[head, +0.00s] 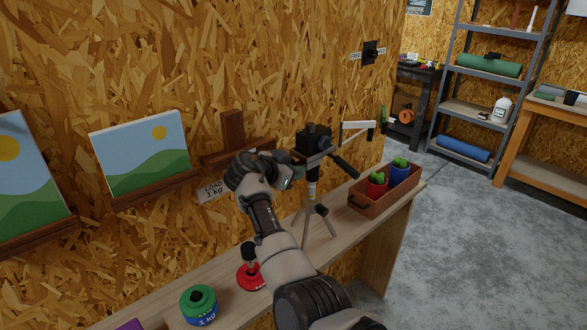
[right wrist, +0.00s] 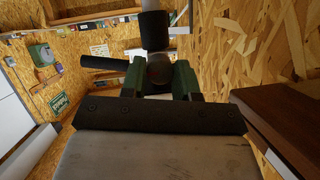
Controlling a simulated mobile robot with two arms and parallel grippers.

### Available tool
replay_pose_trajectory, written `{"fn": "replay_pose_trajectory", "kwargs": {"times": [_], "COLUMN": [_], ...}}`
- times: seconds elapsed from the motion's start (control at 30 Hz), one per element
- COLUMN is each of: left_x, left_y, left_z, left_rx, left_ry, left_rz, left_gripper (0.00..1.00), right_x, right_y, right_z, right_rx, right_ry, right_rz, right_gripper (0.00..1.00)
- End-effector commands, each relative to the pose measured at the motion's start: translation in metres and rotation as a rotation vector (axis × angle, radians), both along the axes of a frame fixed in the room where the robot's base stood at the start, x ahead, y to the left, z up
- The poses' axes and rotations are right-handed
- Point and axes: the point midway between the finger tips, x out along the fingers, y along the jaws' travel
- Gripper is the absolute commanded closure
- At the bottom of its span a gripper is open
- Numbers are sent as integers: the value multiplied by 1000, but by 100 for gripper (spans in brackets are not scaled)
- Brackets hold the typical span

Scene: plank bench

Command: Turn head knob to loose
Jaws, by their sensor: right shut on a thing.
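My right gripper (head: 296,172) is at the left side of the tripod head. In the right wrist view its two green fingers (right wrist: 160,80) are closed around a dark rounded knob (right wrist: 158,68), partly hidden between them. The tripod's column shows above the knob. Any loose or tight marking is not readable. My left gripper is not in view.
A brown crate (head: 360,207) with potted cacti stands right of the tripod. Paintings (head: 140,150) and a load sign (head: 213,190) are by the wall. The floor at right is clear.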

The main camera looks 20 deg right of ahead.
Motion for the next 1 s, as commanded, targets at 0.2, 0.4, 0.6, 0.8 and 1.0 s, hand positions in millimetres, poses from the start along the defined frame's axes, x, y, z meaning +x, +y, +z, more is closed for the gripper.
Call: {"fn": "replay_pose_trajectory", "kwargs": {"times": [0.2,0.4,0.6,0.8,1.0], "left_x": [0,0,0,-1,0], "left_y": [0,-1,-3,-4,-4], "left_z": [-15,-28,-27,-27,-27], "left_rx": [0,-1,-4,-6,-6], "left_ry": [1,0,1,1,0], "left_rz": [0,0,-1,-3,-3], "left_gripper": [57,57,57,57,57], "right_x": [1,2,1,1,1], "right_y": [-1,-1,-1,-1,-1], "right_z": [-3,-1,1,1,1], "right_rx": [-29,-81,-87,-86,-85], "right_ry": [69,213,234,232,232], "right_rz": [-1,-1,-1,-1,0], "right_gripper": [94,94,94,59,59]}}
